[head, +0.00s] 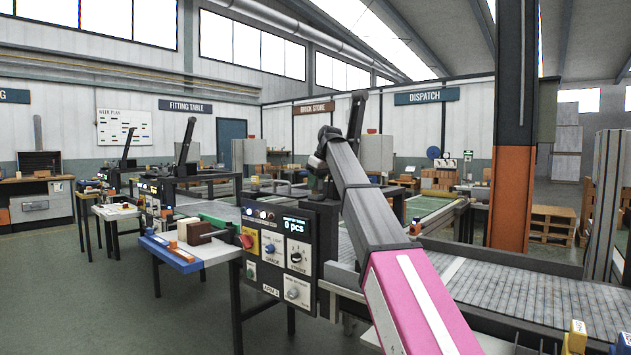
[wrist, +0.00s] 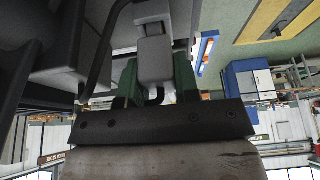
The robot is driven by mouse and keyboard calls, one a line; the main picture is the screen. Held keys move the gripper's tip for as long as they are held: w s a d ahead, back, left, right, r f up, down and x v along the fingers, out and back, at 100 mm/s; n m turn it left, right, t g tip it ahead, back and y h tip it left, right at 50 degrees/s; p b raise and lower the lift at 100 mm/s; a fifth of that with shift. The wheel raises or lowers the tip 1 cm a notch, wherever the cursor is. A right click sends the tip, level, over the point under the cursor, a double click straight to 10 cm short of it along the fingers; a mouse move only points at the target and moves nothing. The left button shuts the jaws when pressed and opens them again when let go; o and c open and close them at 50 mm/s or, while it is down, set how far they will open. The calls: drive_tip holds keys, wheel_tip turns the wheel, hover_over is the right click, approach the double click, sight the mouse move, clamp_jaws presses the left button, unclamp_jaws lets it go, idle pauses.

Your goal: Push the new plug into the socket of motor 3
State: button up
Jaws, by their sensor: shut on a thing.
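In the wrist view, my gripper (wrist: 155,82) has its green fingers shut on a light grey plug (wrist: 155,56), one finger on each side. The plug's far end meets a grey block (wrist: 152,12) at the top edge of the view. I cannot tell whether the plug is in a socket or only in front of one. A dark cable (wrist: 98,50) curves past on the left. No motor number is readable.
In the head view a control panel (head: 283,252) with knobs and a "0 pcs" display stands left of my arm. A blue-edged side table (head: 186,262) holds blocks beside it. The roller conveyor (head: 500,290) runs right, near an orange-based pillar (head: 510,200).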

drive_tip(key=shift+f, duration=0.7)
drive_tip(key=o, duration=1.4)
drive_tip(key=shift+r, duration=0.15)
drive_tip(key=shift+r, duration=2.85)
